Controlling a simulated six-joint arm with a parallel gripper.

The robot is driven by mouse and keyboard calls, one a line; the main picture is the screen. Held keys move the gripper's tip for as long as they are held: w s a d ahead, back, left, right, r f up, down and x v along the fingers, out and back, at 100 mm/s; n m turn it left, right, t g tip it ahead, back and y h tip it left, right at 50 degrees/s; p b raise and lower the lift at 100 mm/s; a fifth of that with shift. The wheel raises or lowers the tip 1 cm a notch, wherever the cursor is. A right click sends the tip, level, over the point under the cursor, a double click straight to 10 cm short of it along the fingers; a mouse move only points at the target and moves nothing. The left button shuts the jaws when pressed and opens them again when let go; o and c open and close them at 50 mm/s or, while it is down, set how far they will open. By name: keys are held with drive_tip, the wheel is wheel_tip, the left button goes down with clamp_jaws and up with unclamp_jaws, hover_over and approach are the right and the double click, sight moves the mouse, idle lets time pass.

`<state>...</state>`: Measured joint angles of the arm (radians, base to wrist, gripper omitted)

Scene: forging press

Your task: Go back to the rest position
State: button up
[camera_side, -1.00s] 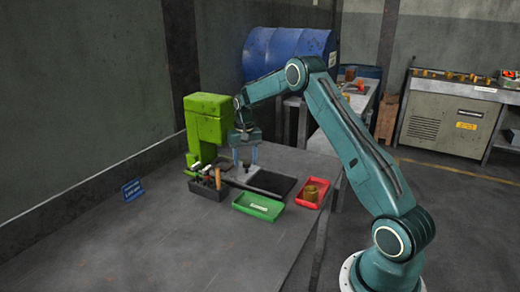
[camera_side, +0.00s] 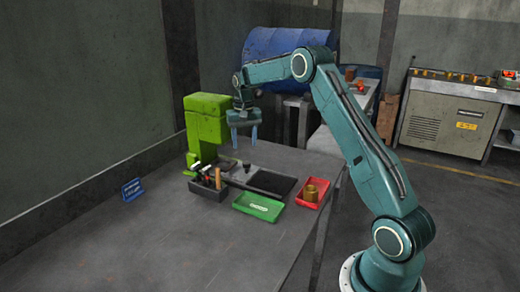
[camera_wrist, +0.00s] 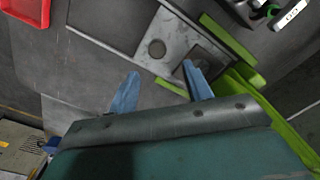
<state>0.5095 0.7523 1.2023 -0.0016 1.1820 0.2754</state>
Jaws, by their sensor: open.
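My gripper (camera_side: 244,137) is open and empty, raised above the press plate in the side view. In the wrist view, its two blue fingers (camera_wrist: 162,92) stand apart with nothing between them. The green press (camera_side: 207,122) stands at the back of the table, left of my gripper. In the wrist view, its grey plate (camera_wrist: 178,42) lies below the fingers. A small dark round piece (camera_wrist: 156,48) shows on this plate, and it also shows in the side view (camera_side: 246,167).
A dark bin of tools (camera_side: 207,190), a green tray (camera_side: 258,206), a red tray (camera_side: 312,194) with a brass-coloured cylinder (camera_side: 311,194) and a dark mat (camera_side: 272,182) are on the table. A blue sign (camera_side: 132,190) stands at left. The table's front is clear.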

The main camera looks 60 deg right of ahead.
drive_tip(key=s+a+r+n+t, duration=0.1)
drive_tip(key=s+a+r+n, duration=0.1)
drive_tip(key=s+a+r, duration=0.55)
drive_tip(key=s+a+r+n+t, duration=0.2)
drive_tip(key=s+a+r, duration=0.3)
drive_tip(key=a+r, duration=0.45)
drive_tip(key=s+a+f+n+t, duration=0.1)
drive_tip(key=s+a, duration=0.4)
drive_tip(key=s, duration=0.5)
drive_tip(key=s+a+f+n+t, duration=0.1)
drive_tip(key=s+a+f+n, duration=0.2)
drive_tip(key=s+a, duration=0.3)
drive_tip(key=s+n, duration=0.1)
drive_tip(key=s, duration=0.2)
drive_tip(key=shift+s+f+t, duration=0.15)
drive_tip(key=shift+s+t, duration=0.15)
drive_tip(key=shift+s, duration=0.1)
